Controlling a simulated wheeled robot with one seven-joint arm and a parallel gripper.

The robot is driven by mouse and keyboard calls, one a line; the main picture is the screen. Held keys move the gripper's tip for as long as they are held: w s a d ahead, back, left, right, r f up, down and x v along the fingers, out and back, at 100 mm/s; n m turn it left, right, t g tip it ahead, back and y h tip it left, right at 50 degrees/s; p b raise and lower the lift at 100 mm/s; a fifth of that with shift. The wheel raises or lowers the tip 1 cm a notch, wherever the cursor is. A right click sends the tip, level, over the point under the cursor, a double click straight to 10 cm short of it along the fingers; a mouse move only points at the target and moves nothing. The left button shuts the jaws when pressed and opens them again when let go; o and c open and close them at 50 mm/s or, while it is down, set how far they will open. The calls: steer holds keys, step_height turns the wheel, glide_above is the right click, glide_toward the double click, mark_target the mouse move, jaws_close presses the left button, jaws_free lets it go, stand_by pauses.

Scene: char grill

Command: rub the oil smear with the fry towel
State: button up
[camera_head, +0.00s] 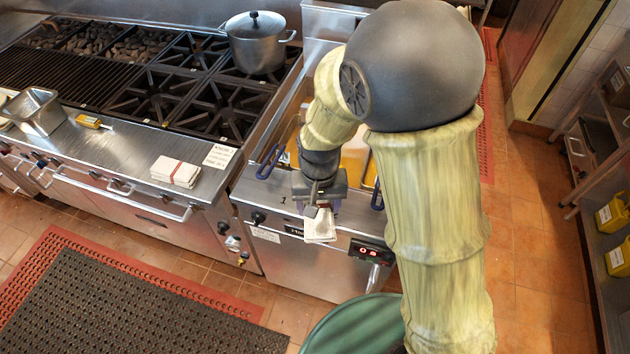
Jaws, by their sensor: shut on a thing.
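My gripper (318,209) is in front of the fryer (305,258), at its front ledge. It is shut on a pale folded cloth, the fry towel (320,227), which hangs at the ledge's front edge. I cannot tell whether the towel touches the metal. My arm covers much of the fryer's top and right side. I cannot make out the oil smear; it may be hidden by the gripper or towel, or be too small to see.
Blue fryer basket handles (268,162) stick out left of my gripper. A lidded pot (257,45) stands on the burners. A red mat (75,240) covers floor at left.

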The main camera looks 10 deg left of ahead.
steer(key=shift+w+a+r+p, duration=0.15)
steer(key=shift+w+r+p, duration=0.15)
steer(key=shift+p, duration=0.55)
steer(key=p, duration=0.1)
steer(key=w+m+p, duration=0.1)
steer(key=p, duration=0.1)
steer(key=shift+a+r+m, duration=0.3)
steer(key=shift+a, duration=0.1)
steer(key=p, duration=0.2)
steer(key=w+m+p, duration=0.1)
steer(key=shift+w+a+f+p, duration=0.1)
steer(key=shift+w+a+p, duration=0.15)
steer(key=shift+a+p, duration=0.1)
steer(key=shift+w+f+m+p, duration=0.35)
steer(key=shift+m+p, duration=0.25)
steer(key=shift+p, duration=0.1)
steer(key=shift+w+f, duration=0.1)
steer(key=shift+f, duration=0.1)
